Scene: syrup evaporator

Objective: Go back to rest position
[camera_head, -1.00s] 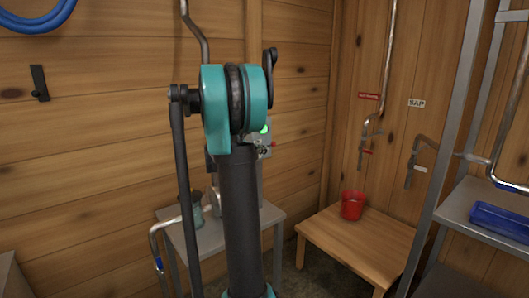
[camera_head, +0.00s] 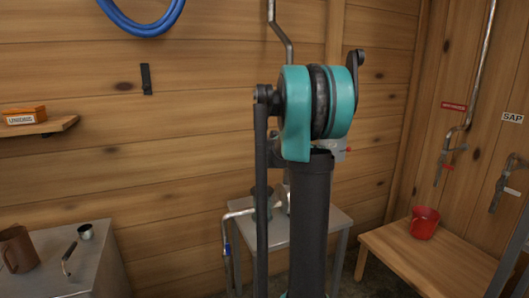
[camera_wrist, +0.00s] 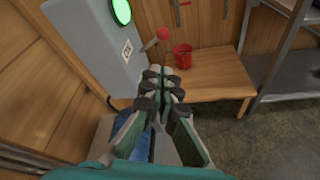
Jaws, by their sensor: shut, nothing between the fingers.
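My gripper (camera_wrist: 160,92) shows in the wrist view with its fingers together and nothing between them. It is in the air in front of a grey box (camera_wrist: 90,45) with a lit green light (camera_wrist: 121,11), a small label and a red-knobbed lever (camera_wrist: 163,34). In the head view my arm stands upright in the middle and hides most of this box; the gripper itself does not show there.
A red bucket (camera_head: 424,222) stands on a wooden bench (camera_head: 400,262) at the right. A small grey table (camera_head: 325,222) is behind my arm. A metal counter (camera_head: 95,262) with a brown jug (camera_head: 18,249) is at the lower left. Pipes run along the right wall.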

